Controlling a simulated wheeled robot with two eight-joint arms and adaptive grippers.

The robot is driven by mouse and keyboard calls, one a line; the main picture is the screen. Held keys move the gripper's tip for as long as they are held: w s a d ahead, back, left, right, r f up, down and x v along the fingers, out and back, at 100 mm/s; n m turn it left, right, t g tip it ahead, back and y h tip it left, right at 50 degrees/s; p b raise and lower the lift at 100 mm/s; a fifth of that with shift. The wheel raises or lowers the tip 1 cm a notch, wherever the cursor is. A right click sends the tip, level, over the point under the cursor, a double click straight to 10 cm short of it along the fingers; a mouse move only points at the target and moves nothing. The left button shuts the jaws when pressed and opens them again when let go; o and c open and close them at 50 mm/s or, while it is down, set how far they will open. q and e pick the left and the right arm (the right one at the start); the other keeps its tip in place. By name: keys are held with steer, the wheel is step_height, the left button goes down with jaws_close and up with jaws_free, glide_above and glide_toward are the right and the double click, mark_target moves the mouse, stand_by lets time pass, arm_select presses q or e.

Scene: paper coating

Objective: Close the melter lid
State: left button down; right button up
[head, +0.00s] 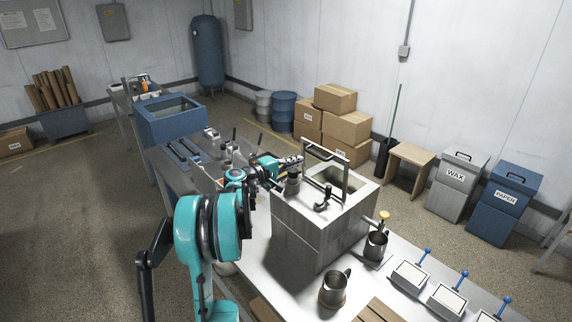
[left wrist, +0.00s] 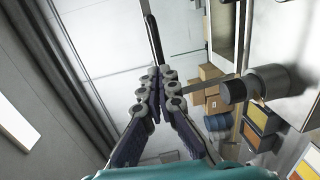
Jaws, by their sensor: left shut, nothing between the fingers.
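The melter (head: 303,237) is a grey metal box on the table, with an open rectangular mouth on top. Its framed lid (head: 346,178) stands raised, with a dark handle bar along its upper edge. My left gripper (head: 300,160) is at the left side of the raised lid, near its upper part; whether it touches the lid I cannot tell. In the left wrist view the fingers (left wrist: 157,74) are shut together and empty, with a dark bar just beyond the tips. My right gripper is not in view.
A dark cylindrical knob (head: 293,184) stands at the melter's rear left corner; it is close to my fingers in the left wrist view (left wrist: 237,91). Metal pitchers (head: 335,290) and blue-handled trays (head: 410,274) stand in front and to the right. A blue open box (head: 172,128) is at the back left.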

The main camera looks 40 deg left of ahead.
mark_target(314, 154)
arm_select(q)
steer(key=w, duration=0.5)
steer(key=shift+w+d+f, duration=0.25)
steer(key=shift+d, duration=0.1)
steer(key=shift+w+r+p, duration=0.1)
steer(key=shift+p, duration=0.2)
